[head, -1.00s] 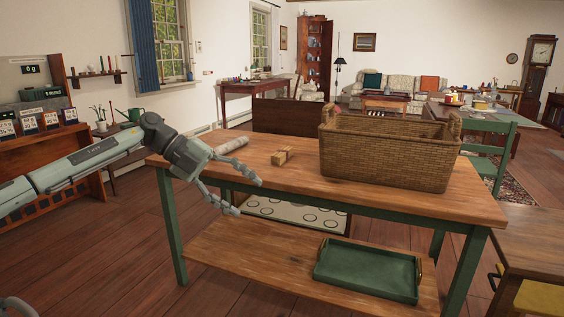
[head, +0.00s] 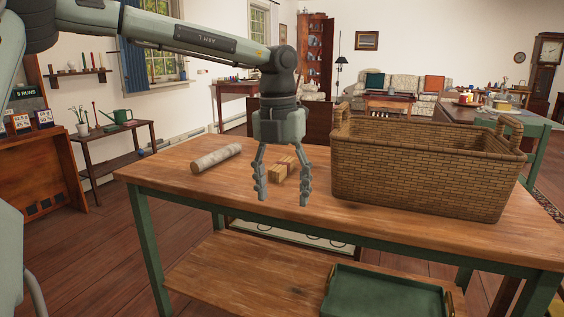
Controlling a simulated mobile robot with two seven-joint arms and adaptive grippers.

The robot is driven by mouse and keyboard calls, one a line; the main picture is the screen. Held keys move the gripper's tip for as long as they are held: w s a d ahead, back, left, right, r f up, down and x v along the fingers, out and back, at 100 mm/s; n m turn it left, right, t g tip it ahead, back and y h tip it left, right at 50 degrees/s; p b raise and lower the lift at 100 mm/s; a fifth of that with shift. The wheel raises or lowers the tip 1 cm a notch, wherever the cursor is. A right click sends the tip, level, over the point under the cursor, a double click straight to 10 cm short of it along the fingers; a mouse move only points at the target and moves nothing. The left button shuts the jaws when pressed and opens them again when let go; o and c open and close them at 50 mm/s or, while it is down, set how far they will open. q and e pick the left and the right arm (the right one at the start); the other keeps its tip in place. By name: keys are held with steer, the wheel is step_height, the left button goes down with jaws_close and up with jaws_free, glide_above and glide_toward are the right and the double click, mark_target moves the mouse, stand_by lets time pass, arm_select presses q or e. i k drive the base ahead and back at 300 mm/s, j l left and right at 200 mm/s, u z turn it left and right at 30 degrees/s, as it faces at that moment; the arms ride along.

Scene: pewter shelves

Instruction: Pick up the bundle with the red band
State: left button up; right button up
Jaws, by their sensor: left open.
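The bundle (head: 279,171), a small tan block-shaped bundle with a dark reddish band around its middle, lies on the wooden table top (head: 225,205). My left gripper (head: 283,196) points straight down, open and empty. Its two fingers hang on either side of the bundle in the picture, and the gripper looks nearer to the camera than the bundle. I cannot tell its exact height over the table, and I see no contact. My right gripper is not in view.
A large wicker basket (head: 420,170) stands on the table right of the gripper. A grey-white roll (head: 216,157) lies to the left of the bundle. A green tray (head: 385,294) sits on the lower shelf. The front left of the table top is clear.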

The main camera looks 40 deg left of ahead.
mark_target(280, 170)
steer(key=i+j, duration=1)
steer(key=j, duration=0.1)
